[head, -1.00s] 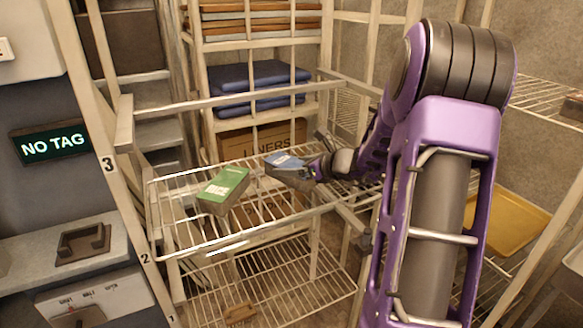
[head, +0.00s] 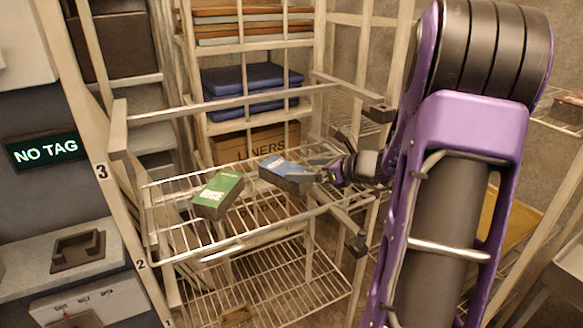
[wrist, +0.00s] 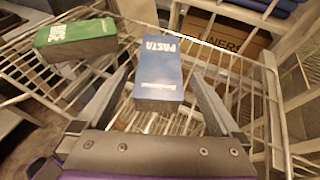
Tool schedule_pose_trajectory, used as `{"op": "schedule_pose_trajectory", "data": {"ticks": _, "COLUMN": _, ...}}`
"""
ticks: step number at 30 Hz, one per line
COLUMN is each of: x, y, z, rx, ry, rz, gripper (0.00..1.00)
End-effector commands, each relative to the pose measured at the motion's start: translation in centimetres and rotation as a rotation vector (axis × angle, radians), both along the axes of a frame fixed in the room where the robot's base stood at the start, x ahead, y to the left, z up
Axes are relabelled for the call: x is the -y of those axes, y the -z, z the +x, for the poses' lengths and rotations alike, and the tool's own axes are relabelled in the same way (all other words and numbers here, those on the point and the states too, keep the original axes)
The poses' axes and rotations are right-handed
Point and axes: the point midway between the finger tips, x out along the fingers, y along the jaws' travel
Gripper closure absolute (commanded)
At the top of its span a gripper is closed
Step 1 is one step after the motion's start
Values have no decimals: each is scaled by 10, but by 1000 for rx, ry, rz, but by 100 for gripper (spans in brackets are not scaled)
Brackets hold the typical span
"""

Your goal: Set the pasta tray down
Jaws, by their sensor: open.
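The pasta tray (head: 286,174) is a blue-topped box lettered PASTA. It rests on the upper wire shelf (head: 180,237), to the right of a green box (head: 217,193). In the wrist view, the pasta tray (wrist: 159,78) lies between and beyond the tips of my gripper (wrist: 160,78), with gaps showing at both sides. My gripper (head: 318,171) is open and empty, at the right end of the tray in the head view. The underside of the tray is hidden.
The green box also shows in the wrist view (wrist: 77,40), left of the tray. A brown LINERS carton (head: 255,147) and folded blue stacks (head: 252,85) stand behind. Shelf rails and posts surround the wire shelf. A lower wire rack (head: 270,280) holds a small brown item.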

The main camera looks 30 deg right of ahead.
Motion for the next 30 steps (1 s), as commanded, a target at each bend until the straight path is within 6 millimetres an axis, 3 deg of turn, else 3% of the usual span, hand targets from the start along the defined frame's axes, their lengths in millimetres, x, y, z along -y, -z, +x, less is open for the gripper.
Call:
{"op": "schedule_pose_trajectory", "data": {"ticks": 3, "x": 9, "y": -10, "z": -19, "rx": 0, "ry": 3, "rz": -1, "gripper": 0}}
{"op": "schedule_pose_trajectory", "data": {"ticks": 9, "x": 16, "y": -17, "z": -36, "rx": 0, "ry": 0, "rz": 0, "gripper": 0}}
{"op": "schedule_pose_trajectory", "data": {"ticks": 26, "x": 17, "y": -17, "z": -38, "rx": 0, "ry": -1, "rz": 0, "gripper": 0}}
{"op": "schedule_pose_trajectory", "data": {"ticks": 30, "x": 10, "y": -16, "z": -37, "rx": -16, "ry": -33, "rz": -32, "gripper": 0}}
